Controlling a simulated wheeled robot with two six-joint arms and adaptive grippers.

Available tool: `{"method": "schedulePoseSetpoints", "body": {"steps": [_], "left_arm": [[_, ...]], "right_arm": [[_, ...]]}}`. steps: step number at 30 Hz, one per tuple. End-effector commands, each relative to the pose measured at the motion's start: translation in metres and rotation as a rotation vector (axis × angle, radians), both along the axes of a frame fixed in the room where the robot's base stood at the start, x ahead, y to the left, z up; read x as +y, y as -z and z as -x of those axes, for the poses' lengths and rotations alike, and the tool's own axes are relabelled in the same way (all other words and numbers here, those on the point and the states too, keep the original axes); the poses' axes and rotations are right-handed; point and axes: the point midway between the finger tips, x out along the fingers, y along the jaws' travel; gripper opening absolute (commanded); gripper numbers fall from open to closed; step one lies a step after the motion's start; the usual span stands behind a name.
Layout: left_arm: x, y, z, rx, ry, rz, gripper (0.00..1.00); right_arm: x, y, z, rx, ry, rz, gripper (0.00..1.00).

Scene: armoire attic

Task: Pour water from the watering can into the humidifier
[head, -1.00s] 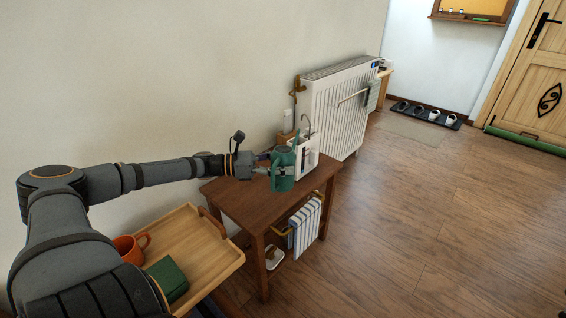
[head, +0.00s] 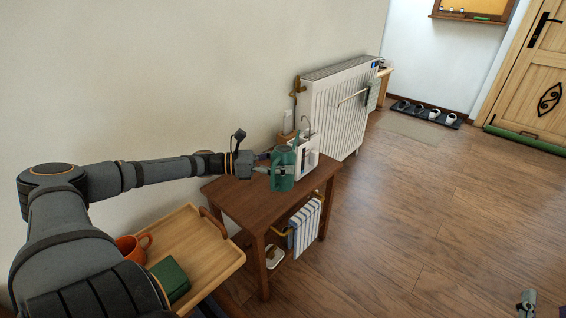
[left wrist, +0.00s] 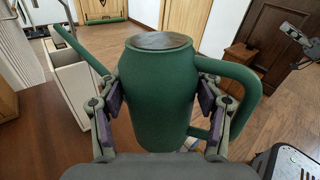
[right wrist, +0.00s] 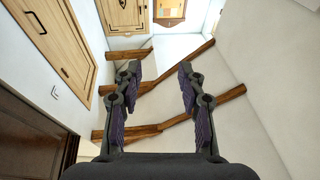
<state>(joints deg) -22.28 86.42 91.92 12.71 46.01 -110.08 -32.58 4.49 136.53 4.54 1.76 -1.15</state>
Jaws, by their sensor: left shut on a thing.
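The green watering can (head: 283,171) is held upright at the small wooden table (head: 235,201). My left gripper (left wrist: 160,105) is shut around its body, with a finger on each side; the handle is at the right in the left wrist view. I cannot tell whether its base touches the tabletop. The white box-shaped humidifier (head: 309,157) stands just behind the can, partly hidden by it. The can's spout (left wrist: 80,50) points over toward the humidifier side (left wrist: 72,92) in the left wrist view. My right gripper (right wrist: 160,90) is open and empty, away from the table.
A tray (head: 211,262) with an orange mug (head: 131,248) and a green box (head: 170,278) is at the lower left. A white radiator (head: 335,110) stands beyond the table along the wall.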

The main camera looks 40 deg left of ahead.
Motion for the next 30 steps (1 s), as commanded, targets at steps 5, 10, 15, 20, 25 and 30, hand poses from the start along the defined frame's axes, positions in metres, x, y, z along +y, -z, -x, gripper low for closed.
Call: {"method": "schedulePoseSetpoints", "body": {"steps": [5,10,15,20,25,30], "left_arm": [[0.000,-0.003,0.000,0.006,0.001,0.004,0.22],[-0.001,-0.004,0.000,0.013,0.001,0.007,0.22],[-0.001,-0.006,0.000,0.018,0.001,0.008,0.22],[-0.001,-0.007,0.001,0.025,0.001,0.011,0.22],[-0.001,-0.008,0.001,0.033,0.001,0.013,0.22],[-0.001,-0.009,0.001,0.039,0.001,0.015,0.22]], "right_arm": [[0.000,0.018,-0.001,0.077,0.000,-0.002,0.40],[0.000,0.037,-0.002,0.151,-0.001,-0.002,0.40],[0.000,0.055,0.000,0.226,-0.003,-0.004,0.40],[0.001,0.072,0.002,0.294,-0.004,-0.006,0.40],[0.001,0.091,0.005,0.367,-0.006,-0.007,0.40],[0.002,0.109,0.010,0.442,-0.009,-0.009,0.40]]}}
